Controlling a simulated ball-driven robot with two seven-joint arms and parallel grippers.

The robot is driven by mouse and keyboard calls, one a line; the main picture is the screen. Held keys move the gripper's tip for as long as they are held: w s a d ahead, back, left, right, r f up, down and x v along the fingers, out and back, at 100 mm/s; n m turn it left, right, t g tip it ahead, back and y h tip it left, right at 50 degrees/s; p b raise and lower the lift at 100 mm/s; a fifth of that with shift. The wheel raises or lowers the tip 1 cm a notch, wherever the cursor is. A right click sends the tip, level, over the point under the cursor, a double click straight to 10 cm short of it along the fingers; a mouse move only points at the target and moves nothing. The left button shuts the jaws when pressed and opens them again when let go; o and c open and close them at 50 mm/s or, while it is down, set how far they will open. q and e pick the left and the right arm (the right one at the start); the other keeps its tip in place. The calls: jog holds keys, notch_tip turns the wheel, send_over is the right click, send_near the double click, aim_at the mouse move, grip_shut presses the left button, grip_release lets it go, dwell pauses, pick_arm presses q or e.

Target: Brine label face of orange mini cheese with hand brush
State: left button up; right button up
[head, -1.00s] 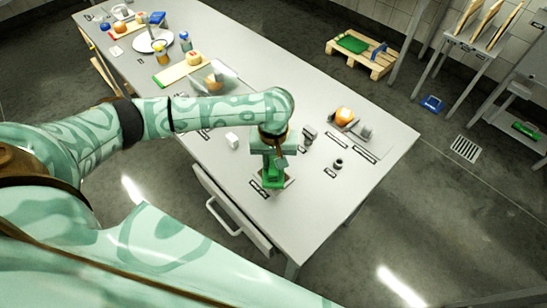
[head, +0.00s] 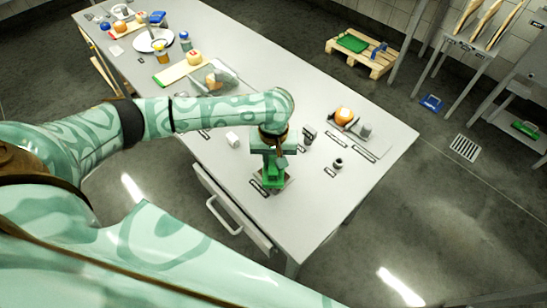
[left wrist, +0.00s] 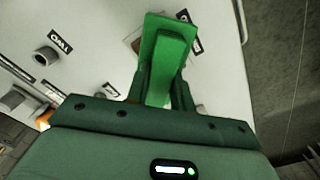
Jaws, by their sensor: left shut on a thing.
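The orange mini cheese (head: 344,115) sits on a small stand near the table's far right end. Its label face is too small to make out. My left gripper (head: 272,160) is shut on the green hand brush (head: 272,182), which points down over the near side of the table, to the left of and nearer than the cheese. In the left wrist view the brush (left wrist: 165,55) sticks out between the fingers. A small tray or plate shows partly behind the brush; I cannot tell whether they touch. My right gripper is not in view.
A small dark cup (head: 338,163), a grey cylinder (head: 365,130) and a white block (head: 233,139) stand on the grey table (head: 310,215). An open drawer (head: 228,207) juts out at the near side. Cutting boards and a white plate (head: 153,42) lie further left.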

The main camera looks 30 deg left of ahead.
pick_arm(q)
jog(key=shift+s+f+p, duration=0.15)
jog(key=shift+f+p, duration=0.05)
jog(key=shift+p, duration=0.35)
dwell(1.5)
notch_tip(320, 180, up, 2)
jog(key=p, duration=0.3)
jog(key=shift+r, duration=0.25)
notch_tip(320, 180, up, 5)
jog(key=p, duration=0.8)
jog(key=shift+f, duration=0.1)
